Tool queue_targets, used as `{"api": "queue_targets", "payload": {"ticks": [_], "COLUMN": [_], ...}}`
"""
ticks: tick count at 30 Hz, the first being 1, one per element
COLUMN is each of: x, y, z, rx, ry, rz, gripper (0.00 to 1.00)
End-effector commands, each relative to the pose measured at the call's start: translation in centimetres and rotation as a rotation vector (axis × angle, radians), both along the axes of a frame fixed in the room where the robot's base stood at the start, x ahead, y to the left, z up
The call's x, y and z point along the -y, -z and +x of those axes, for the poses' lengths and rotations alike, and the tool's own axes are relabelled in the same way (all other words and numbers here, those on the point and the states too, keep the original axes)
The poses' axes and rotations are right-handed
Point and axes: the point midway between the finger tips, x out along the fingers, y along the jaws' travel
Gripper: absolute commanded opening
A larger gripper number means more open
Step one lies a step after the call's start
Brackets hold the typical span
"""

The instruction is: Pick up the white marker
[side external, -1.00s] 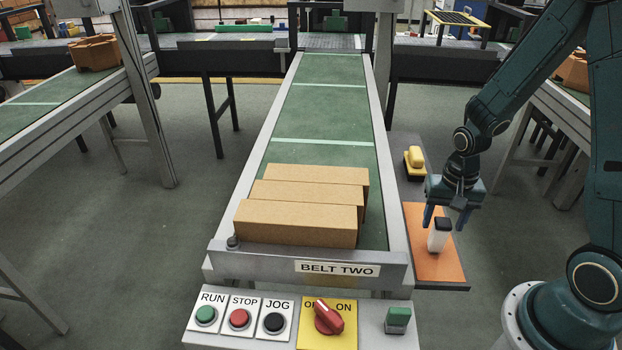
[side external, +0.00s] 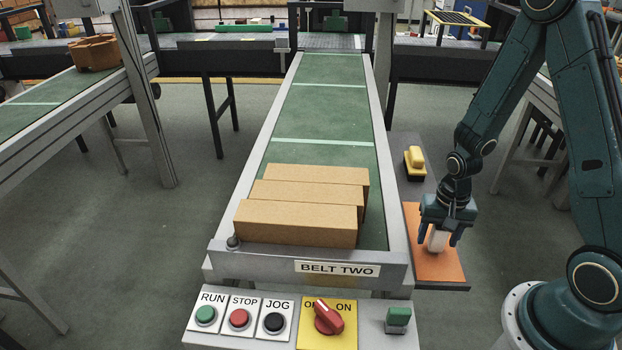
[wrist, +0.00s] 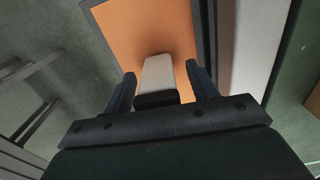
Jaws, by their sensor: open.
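The white marker (side external: 437,241) is a short, thick white block standing on an orange mat (side external: 436,269) to the right of the belt. In the side view its upper part is hidden by my gripper (side external: 437,239). My gripper is open, with one finger on each side of the marker. In the wrist view the white marker (wrist: 159,77) shows its black end nearest the palm, between the two open fingers (wrist: 160,88). A gap shows between the marker and each finger there.
The conveyor frame (side external: 397,215) with several brown boxes (side external: 297,222) runs close on the left. A yellow object (side external: 415,158) stands on the grey shelf just behind the mat. A control panel with buttons and a red switch (side external: 329,318) lies in front.

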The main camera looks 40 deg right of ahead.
Motion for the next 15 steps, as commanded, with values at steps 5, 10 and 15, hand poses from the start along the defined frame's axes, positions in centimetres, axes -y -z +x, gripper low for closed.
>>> {"api": "queue_targets", "payload": {"ticks": [5, 10, 15], "x": [0.01, 0.00, 0.00], "y": [-0.01, -0.02, -0.03], "z": [0.01, 0.00, 0.00], "rx": [0.000, 0.000, 0.000], "ry": [0.000, 0.000, 0.000], "rz": [0.000, 0.000, 0.000], "gripper": [0.58, 0.58, 0.37]}}
